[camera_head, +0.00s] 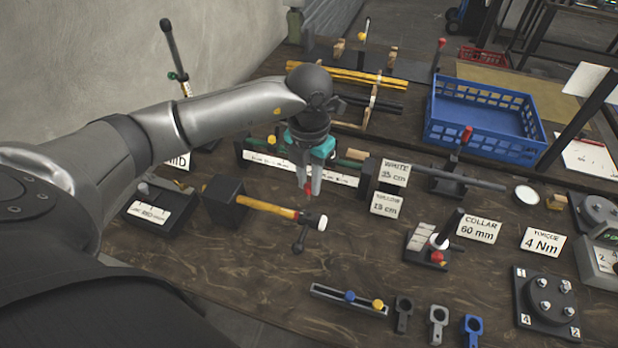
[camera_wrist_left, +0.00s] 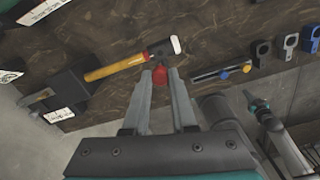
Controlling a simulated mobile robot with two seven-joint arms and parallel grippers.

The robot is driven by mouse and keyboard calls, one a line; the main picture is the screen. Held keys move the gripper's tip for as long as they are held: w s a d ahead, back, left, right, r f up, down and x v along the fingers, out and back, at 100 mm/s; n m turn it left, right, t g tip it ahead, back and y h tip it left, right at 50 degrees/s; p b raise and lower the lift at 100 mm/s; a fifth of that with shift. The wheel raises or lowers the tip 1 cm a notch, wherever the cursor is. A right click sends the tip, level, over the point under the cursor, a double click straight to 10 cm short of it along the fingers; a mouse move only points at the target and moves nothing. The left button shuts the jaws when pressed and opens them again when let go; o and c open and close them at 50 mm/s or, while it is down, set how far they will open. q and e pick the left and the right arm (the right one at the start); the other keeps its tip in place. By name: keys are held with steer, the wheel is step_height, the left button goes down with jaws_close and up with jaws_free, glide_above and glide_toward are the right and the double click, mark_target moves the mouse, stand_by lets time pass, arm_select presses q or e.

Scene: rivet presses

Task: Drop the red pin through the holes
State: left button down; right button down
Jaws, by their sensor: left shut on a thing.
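My left gripper (camera_head: 311,188) is shut on the red pin (camera_head: 308,189) and holds it above the table. In the left wrist view the red pin (camera_wrist_left: 159,88) sits between the two grey fingertips. The bar comes out of a black block (camera_head: 223,190). The pin is beside and above the bar's red section in the picture. The holes cannot be made out.
A long labelled rack (camera_head: 262,168) stands behind the gripper. To the right are a collar stand (camera_head: 428,243), label cards and a blue crate (camera_head: 482,118). A slotted rail (camera_head: 330,297) with blue and yellow knobs and several clamps lie at the front. Bare wood lies between.

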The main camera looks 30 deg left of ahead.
mark_target(309, 198)
arm_select(q)
steer(key=shift+f+b, duration=1.65)
steer(key=shift+f, duration=0.7)
steer(key=shift+f, duration=0.15)
steer(key=shift+f+b, duration=0.35)
steer(key=shift+b, duration=0.1)
steer(key=shift+f+b, duration=1.25)
steer(key=shift+f, duration=0.3)
steer(key=c, duration=0.6)
jaws_free()
steer(key=shift+c, duration=0.2)
step_height(309, 198, up, 15)
steer(key=shift+r+p, duration=0.2)
steer(key=shift+p, duration=0.4)
